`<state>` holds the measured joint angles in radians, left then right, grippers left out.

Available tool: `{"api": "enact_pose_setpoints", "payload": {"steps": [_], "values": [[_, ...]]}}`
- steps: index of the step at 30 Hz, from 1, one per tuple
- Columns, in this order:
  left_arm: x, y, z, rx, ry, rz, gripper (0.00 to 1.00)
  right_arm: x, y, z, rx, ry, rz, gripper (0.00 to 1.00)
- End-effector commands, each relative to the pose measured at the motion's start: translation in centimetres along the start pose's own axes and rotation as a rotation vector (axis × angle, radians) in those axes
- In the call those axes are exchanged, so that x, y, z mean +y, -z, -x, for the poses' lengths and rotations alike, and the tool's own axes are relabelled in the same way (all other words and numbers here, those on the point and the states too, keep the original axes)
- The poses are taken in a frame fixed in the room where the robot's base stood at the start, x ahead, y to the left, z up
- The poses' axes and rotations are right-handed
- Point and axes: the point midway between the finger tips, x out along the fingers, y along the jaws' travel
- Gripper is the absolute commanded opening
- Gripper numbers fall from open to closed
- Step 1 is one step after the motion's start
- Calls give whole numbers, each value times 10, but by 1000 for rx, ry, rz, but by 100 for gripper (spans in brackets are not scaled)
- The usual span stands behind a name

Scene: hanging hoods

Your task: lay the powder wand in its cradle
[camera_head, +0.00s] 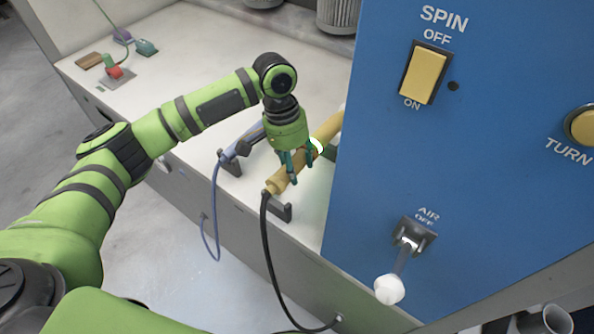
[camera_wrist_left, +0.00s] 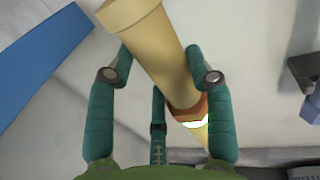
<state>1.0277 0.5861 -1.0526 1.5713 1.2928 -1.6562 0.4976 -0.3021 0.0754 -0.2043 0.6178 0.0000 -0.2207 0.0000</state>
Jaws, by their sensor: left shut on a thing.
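The powder wand, taken to be the yellow wand (camera_head: 277,182) with a black hose at its near end, is in my left gripper (camera_head: 290,178). A dark cradle bracket (camera_head: 284,211) stands on the white bench below the wand's hose end. I cannot tell whether the wand touches it. The wand's far end is partly hidden behind the blue panel. My right gripper is out of view.
A blue-grey wand (camera_head: 240,140) with a blue hose rests beside it in another dark bracket (camera_head: 230,166). The blue control panel (camera_head: 455,190) stands close on the right. The black hose (camera_head: 268,250) hangs over the bench front. The bench's left part is mostly clear.

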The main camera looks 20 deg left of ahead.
Motion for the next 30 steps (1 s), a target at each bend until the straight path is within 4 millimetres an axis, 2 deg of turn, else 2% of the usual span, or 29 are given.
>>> {"api": "enact_pose_setpoints", "payload": {"steps": [5,6,9,17,18,19,20,30], "values": [[-5,0,-25,-1,-1,1,13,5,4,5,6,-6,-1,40],[-4,0,-24,0,-2,1,13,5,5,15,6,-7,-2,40],[-7,0,-35,1,-2,1,13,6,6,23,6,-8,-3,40],[-8,0,-44,2,0,-1,13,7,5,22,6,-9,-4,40],[-9,-1,-45,-3,1,0,60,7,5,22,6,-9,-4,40],[-9,-1,-45,-3,0,0,72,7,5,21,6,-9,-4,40],[-9,-1,-45,-3,0,0,76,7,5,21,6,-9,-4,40],[-9,0,-45,0,0,0,76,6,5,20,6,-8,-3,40]]}}
